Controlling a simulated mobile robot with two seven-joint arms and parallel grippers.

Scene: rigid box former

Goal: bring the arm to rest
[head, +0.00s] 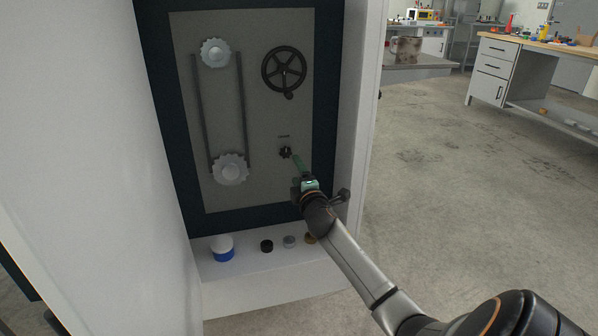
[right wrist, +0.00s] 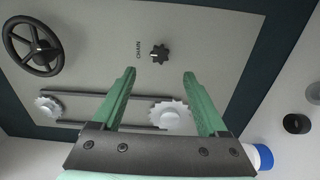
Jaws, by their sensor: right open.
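My right gripper (head: 298,164) is in front of the grey panel (head: 265,110), its green fingers pointing at the panel. The black lobed knob (head: 285,152) is just beyond the fingertips in the head view. In the right wrist view the two green fingers (right wrist: 160,76) are spread apart with nothing between them. The knob (right wrist: 159,53) shows past the tips, beside a small printed label, and appears apart from them. My right arm reaches in from the lower right. My left gripper is not in view.
The panel also carries a black handwheel (head: 284,70) and two toothed wheels (head: 215,52) with a chain run. Below, a ledge holds a white-and-blue jar (head: 222,248) and small round pieces. White walls flank the panel. Open floor (head: 450,190) lies right.

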